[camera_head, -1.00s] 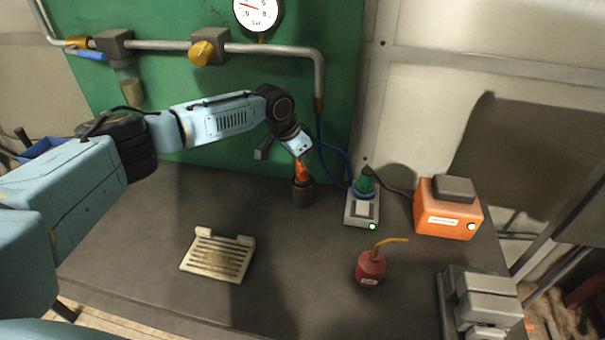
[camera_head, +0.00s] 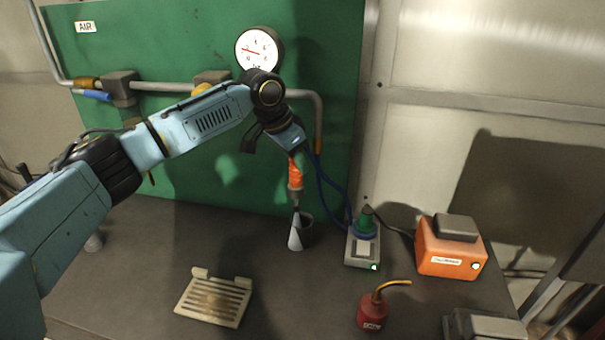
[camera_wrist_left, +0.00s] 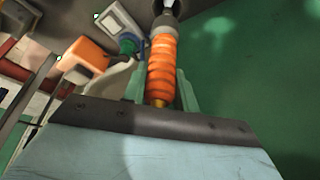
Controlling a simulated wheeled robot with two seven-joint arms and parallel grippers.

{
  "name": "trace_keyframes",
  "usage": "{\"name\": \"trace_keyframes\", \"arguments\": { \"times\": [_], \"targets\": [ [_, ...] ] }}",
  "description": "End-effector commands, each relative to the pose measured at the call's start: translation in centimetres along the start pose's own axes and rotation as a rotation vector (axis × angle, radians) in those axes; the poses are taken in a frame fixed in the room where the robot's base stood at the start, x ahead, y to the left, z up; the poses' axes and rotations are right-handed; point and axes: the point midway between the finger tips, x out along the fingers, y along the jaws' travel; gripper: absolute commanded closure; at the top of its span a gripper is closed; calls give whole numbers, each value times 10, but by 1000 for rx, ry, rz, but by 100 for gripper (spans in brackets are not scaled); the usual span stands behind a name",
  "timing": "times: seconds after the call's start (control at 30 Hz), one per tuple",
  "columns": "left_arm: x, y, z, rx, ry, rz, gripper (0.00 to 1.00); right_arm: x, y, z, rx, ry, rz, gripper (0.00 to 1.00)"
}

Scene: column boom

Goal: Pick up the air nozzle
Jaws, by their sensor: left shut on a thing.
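The air nozzle (camera_head: 295,175) has an orange ribbed grip and a grey lower end with a thin tip. My left gripper (camera_head: 294,152) is shut on its upper part and holds it roughly upright. In the left wrist view the orange grip (camera_wrist_left: 161,70) lies between my two greenish fingers. The nozzle's lower end is just above or at the mouth of a dark cup-like holder (camera_head: 306,236) on the bench; I cannot tell whether the tip is clear of it. A pale cone shape shows at the holder's front. My right gripper is not in view.
A grey box with a green knob (camera_head: 364,245) stands right of the holder, with a blue hose behind. An orange box (camera_head: 450,252), a red oil can (camera_head: 372,311) and a slotted tray (camera_head: 213,302) are on the bench. A green panel with a gauge (camera_head: 258,50) stands behind.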

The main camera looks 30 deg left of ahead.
Motion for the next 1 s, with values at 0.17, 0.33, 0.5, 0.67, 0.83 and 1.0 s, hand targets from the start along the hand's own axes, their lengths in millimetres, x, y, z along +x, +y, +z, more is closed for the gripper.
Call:
{"name": "trace_keyframes", "arguments": {
  "times": [0.17, 0.33, 0.5, 0.67, 0.83, 1.0],
  "targets": [
    [-15, -2, 42, -1, 0, -4, 100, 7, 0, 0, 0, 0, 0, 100],
    [-33, -1, 87, -1, -1, -6, 100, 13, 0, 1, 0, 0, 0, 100],
    [-48, -1, 121, -2, -1, -4, 100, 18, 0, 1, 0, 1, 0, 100],
    [-56, -1, 139, -2, 2, -3, 100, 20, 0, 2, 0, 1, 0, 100],
    [-64, 0, 147, -1, 2, -1, 100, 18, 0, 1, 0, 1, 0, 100],
    [-72, 0, 146, -1, 3, -1, 100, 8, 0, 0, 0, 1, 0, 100]
  ]
}}
